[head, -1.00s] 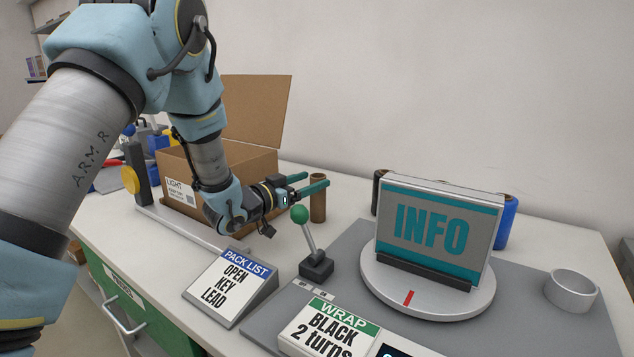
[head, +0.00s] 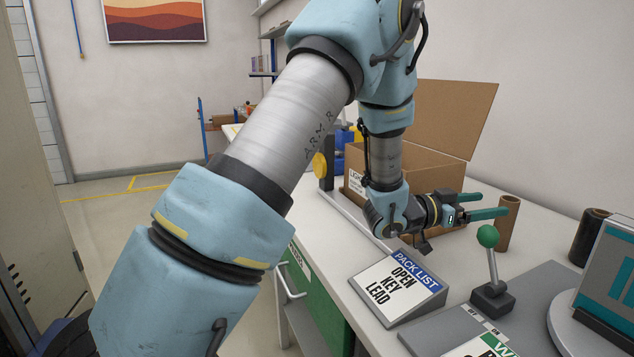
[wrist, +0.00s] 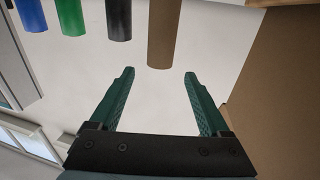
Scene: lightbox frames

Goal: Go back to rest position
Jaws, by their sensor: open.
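My gripper (head: 488,206) is open and empty, with its two green fingers apart. In the head view it hangs above the white bench, in front of the open cardboard box (head: 440,155) and close to a brown cardboard tube (head: 508,224). In the wrist view my gripper (wrist: 160,90) shows nothing between its fingers; the brown tube (wrist: 162,35) is beyond the tips, apart from them. My arm reaches across the middle of the head view.
A pack list sign (head: 400,288) sits in front. A black roll (head: 588,238) and a turntable (head: 590,335) are at the right. Open floor (head: 120,230) lies to the left.

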